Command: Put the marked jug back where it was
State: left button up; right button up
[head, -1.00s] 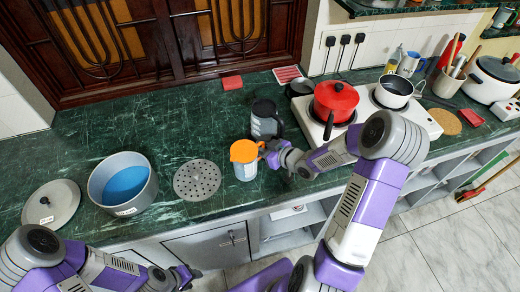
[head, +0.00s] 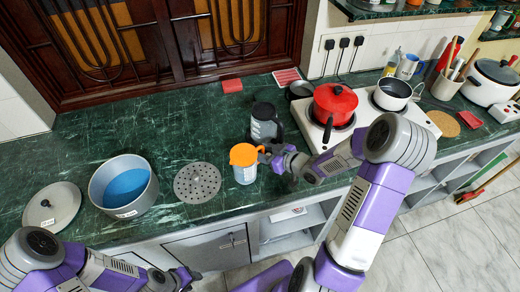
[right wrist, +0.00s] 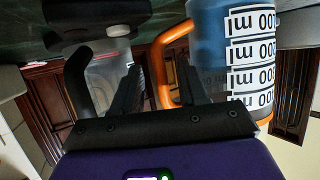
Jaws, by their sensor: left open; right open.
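The marked jug (head: 244,172), with an orange rim and handle and a blue-grey body, stands upright on the green counter near its front edge. In the right wrist view its body (right wrist: 238,50) shows white "ml" labels. My right gripper (head: 272,157) is just right of the jug at handle height. In the right wrist view the open fingers (right wrist: 163,88) lie on either side of the upright bar of the orange handle (right wrist: 162,68); contact cannot be told. My left gripper (head: 186,278) is open and empty, low in front of the counter.
A dark-lidded jug (head: 264,128) stands close behind my right gripper. Left are a perforated disc (head: 197,181), a pot of blue water (head: 146,197) and a grey lid (head: 50,207). A red pot (head: 335,98) sits on the stove at right. The counter's back left is clear.

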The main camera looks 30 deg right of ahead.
pick_arm(q)
notch_tip(320, 180, up, 3)
jog(key=shift+f+p, duration=0.1)
jog(key=shift+p, duration=1.05)
pick_arm(e)
jog(key=v, duration=1)
